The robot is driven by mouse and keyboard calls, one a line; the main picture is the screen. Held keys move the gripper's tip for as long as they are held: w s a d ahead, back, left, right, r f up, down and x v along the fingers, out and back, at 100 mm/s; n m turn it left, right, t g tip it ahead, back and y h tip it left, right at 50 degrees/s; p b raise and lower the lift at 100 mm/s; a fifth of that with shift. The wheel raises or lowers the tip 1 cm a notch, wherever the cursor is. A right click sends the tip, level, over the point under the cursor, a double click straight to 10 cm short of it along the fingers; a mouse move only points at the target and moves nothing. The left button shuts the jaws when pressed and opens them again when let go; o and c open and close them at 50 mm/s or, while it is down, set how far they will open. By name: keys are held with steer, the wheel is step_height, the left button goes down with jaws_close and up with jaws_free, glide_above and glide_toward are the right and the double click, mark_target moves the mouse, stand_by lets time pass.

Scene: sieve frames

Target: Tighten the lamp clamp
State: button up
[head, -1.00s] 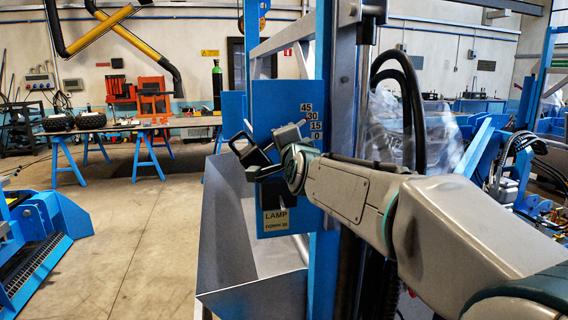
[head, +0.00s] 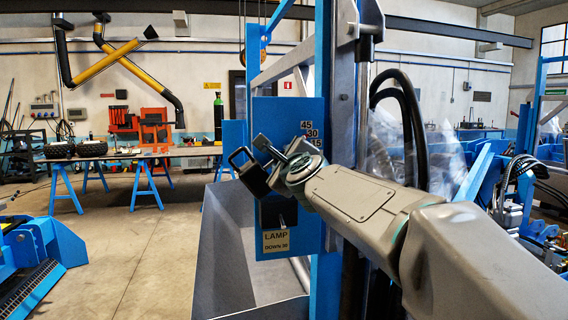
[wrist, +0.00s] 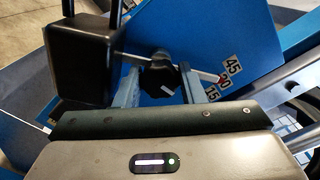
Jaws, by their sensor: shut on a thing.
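The lamp (wrist: 82,62), a black box, hangs at the left in the wrist view. In the head view the lamp (head: 253,180) is dark, with a black loop beside it. The clamp knob (wrist: 160,78) is black with a white mark and sits between my fingers. My gripper (wrist: 161,88) is shut on the knob; it also shows in the head view (head: 277,155), in front of the blue panel (head: 285,110). A red-tipped pointer (wrist: 216,79) lies by the 30 on the angle scale (wrist: 224,80). In the head view my gripper partly hides the scale.
The panel's label (head: 276,243) reads LAMP DOWN 30. A blue post (head: 327,90) stands beside the panel, with black hoses (head: 405,105) to its right. A grey metal trough (head: 228,245) lies below. Open floor (head: 130,260) shows at the left.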

steer(key=shift+m, duration=1)
steer(key=o, duration=0.7)
steer(key=b+v, duration=0.1)
steer(key=v, duration=1.2)
steer(key=shift+s+d, duration=0.1)
steer(key=shift+s, duration=0.3)
